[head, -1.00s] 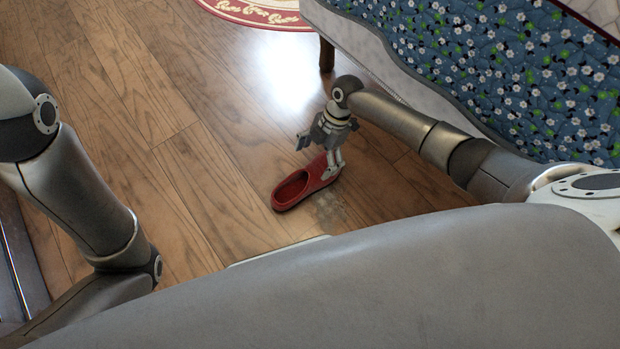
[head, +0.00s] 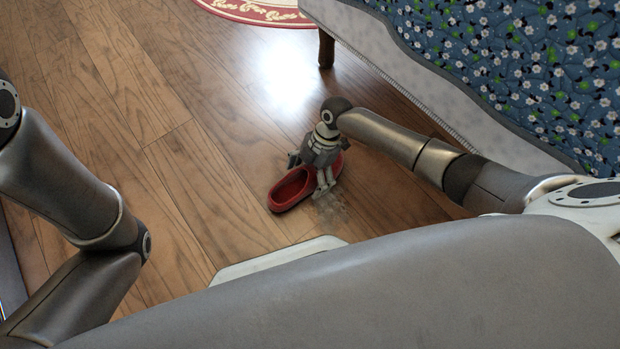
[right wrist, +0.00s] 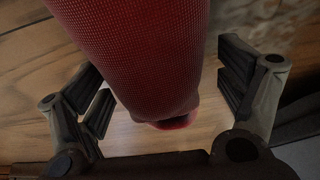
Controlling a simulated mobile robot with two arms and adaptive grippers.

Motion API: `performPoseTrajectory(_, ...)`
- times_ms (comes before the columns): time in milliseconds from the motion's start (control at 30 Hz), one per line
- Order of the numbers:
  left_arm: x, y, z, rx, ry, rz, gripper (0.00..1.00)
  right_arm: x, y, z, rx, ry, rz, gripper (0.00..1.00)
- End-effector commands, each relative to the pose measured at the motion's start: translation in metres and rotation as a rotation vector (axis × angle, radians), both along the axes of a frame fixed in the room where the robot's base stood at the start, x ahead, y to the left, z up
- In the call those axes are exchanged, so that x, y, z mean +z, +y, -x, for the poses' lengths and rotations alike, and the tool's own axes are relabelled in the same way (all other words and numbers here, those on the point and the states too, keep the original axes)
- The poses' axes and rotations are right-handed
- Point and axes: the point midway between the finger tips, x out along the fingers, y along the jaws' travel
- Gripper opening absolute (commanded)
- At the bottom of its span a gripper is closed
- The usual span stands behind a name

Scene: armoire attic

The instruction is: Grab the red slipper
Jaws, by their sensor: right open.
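The red slipper (head: 289,191) lies on the wooden floor in the middle of the head view, its opening toward the lower left. My right gripper (head: 308,176) is over the slipper from above, and its fingers hide part of the slipper. In the right wrist view the slipper's red textured upper (right wrist: 138,50) fills the top middle. The open fingers of my right gripper (right wrist: 168,103) stand on either side of it, with a visible gap on the right. My left arm shows at the left of the head view, but its gripper is out of the picture.
A bed with a blue flowered quilt (head: 510,60) stands at the upper right, with a dark wooden leg (head: 326,50) near the right arm. A red and cream rug (head: 255,10) lies at the top. The floor (head: 140,120) left of the slipper is clear.

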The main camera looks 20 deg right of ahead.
Motion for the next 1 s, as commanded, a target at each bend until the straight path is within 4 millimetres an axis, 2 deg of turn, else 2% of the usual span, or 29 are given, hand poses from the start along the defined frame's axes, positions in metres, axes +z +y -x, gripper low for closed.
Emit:
performPoseTrajectory(133, 0.001, 0.000, 0.000, 0.000, 0.000, 0.000, 0.40, 0.001, 0.000, 0.000, 0.000, 0.000, 0.000, 0.89)
performPoseTrajectory(533, 0.001, 0.000, 0.000, 0.000, -0.001, -0.001, 0.40, 0.001, 0.000, 0.000, 0.000, 0.000, 0.000, 0.38)
performPoseTrajectory(800, 0.002, 0.000, 0.000, -0.001, -0.001, -0.001, 0.40, 0.002, 0.001, 0.000, 0.000, 0.000, -0.001, 0.38)
performPoseTrajectory(1000, 0.012, 0.000, 0.000, 0.000, 0.000, -0.001, 0.40, 0.009, 0.004, 0.002, -0.002, -0.001, -0.001, 0.37)
